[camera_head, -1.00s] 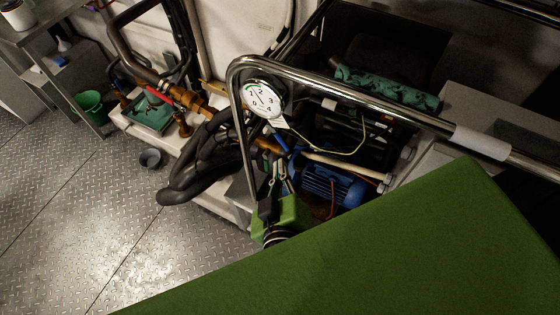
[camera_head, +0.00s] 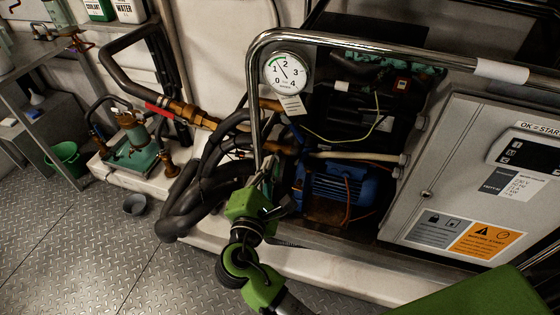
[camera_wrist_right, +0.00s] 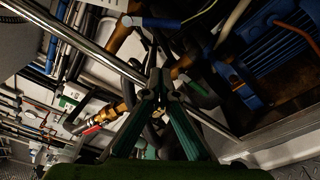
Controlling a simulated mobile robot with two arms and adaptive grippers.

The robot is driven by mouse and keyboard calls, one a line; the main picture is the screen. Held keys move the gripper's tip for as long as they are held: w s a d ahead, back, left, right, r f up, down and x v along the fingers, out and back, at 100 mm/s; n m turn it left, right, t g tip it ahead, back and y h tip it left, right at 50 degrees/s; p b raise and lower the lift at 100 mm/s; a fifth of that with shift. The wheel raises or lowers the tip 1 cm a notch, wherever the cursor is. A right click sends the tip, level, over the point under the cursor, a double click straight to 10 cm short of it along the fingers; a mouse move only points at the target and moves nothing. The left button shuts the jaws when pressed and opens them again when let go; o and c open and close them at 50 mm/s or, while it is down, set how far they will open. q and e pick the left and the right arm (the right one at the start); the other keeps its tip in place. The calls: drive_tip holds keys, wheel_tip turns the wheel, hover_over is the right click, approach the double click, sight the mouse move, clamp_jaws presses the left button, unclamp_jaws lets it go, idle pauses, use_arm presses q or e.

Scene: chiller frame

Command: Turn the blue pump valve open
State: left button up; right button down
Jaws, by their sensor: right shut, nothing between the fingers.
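The blue valve handle (camera_head: 295,130) shows in the head view just below the pressure gauge, beside dark hoses and brass pipework. In the right wrist view a blue bar (camera_wrist_right: 162,22), which looks like this handle, lies beyond the fingertips near the top. My right gripper (camera_head: 272,165) is below the handle in the head view, by the rail's upright, pointing up into the frame. In the right wrist view its green fingers (camera_wrist_right: 159,78) come together with nothing between them. They appear apart from the blue bar. The fingertips are partly lost against dark pipes in the head view. My left gripper is not in view.
A chrome rail (camera_head: 390,50) crosses in front of the machine, with its upright close to my right gripper. A gauge (camera_head: 287,73) hangs behind it. A blue motor (camera_head: 337,185) and thick black hoses (camera_head: 190,200) flank the gripper. A control box (camera_head: 475,170) stands right.

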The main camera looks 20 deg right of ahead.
sight(294, 129)
drive_tip(key=w+d+r+p, duration=0.1)
drive_tip(key=w+d+p, duration=0.2)
drive_tip(key=w+d, duration=0.2)
drive_tip(key=shift+w+d+r, duration=0.2)
drive_tip(key=shift+d+r, duration=0.1)
drive_tip(key=shift+d, duration=0.4)
